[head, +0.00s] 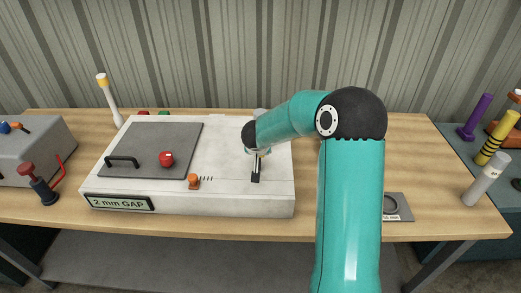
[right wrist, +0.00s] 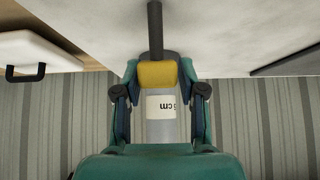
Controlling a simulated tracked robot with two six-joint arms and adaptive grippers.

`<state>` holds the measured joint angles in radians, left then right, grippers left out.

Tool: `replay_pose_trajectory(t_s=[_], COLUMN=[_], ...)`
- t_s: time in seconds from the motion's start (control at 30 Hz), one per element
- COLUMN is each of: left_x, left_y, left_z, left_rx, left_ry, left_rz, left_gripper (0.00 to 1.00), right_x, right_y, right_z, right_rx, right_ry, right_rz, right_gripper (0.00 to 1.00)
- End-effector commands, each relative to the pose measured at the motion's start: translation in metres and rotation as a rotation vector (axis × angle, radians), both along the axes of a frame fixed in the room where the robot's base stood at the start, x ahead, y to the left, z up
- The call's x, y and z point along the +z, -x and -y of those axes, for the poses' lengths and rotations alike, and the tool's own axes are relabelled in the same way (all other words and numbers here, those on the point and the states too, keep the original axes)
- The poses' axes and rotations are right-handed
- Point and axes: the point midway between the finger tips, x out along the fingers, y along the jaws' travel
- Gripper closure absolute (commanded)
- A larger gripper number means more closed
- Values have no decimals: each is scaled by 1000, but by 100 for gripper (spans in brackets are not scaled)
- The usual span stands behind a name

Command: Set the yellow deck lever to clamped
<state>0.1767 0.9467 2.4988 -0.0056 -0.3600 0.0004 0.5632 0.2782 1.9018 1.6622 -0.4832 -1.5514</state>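The yellow deck lever shows in the right wrist view as a yellow collar (right wrist: 157,75) on a dark rod, with a grey cylinder and white label reading "cm" on the palm side. My right gripper (right wrist: 158,82) has its fingers against both sides of the yellow collar. No position marking is readable at the slot. My left gripper is not in view.
The deck carries a grey plate (head: 135,140) with a black handle, a red knob (head: 166,158), an orange lever (head: 193,181) and a "2 mm GAP" sign. Several coloured cylinders stand at right.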

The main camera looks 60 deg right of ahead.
Motion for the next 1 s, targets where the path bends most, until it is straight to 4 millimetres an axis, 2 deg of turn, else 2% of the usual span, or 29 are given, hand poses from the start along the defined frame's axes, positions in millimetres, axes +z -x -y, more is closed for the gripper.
replay_pose_trajectory(t_s=[0.03,0.1,0.4,0.53,0.67,1.0], left_x=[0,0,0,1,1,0], left_y=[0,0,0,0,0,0], left_z=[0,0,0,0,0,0], left_rx=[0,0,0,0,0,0], left_ry=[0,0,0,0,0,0], left_rz=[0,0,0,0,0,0], left_gripper=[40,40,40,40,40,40], right_x=[0,-1,-2,5,18,70], right_y=[0,1,2,4,10,32], right_z=[0,0,-1,-5,-14,-50], right_rx=[0,-1,-3,-2,-2,-2], right_ry=[-1,-1,-3,-4,-3,-2], right_rz=[-1,-2,-4,-2,-1,0], right_gripper=[48,40,40,40,40,40])
